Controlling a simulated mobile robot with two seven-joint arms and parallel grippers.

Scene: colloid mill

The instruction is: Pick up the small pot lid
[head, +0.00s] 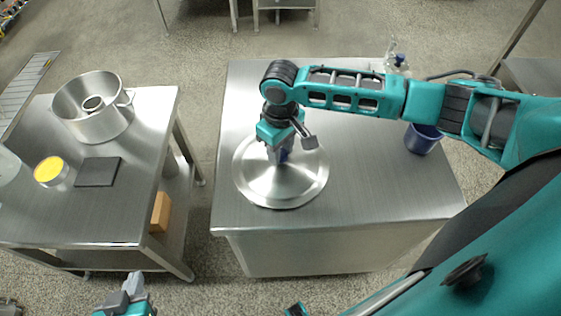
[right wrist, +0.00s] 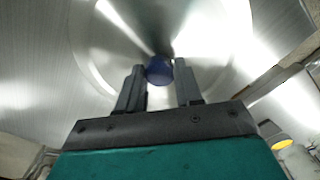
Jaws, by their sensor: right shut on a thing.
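The pot lid (head: 262,187) is a round, shiny metal disc with a blue knob, lying level at the left side of the right-hand steel table. I cannot tell whether its rim touches the table. My right gripper (head: 281,157) points down over the lid's middle and is shut on the blue knob. In the right wrist view, the knob (right wrist: 159,70) sits between the two dark fingers (right wrist: 160,88), with the lid (right wrist: 105,60) behind it. My left gripper (head: 133,285) is at the bottom edge, away from the lid; its finger gap is unclear.
The right-hand steel table (head: 370,195) is clear at front right. A blue container (head: 422,139) stands near its right edge, behind my right arm. The left steel table (head: 60,220) holds a metal pot (head: 92,122), a yellow-topped cup (head: 49,171) and a dark plate (head: 97,172). A gap separates the tables.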

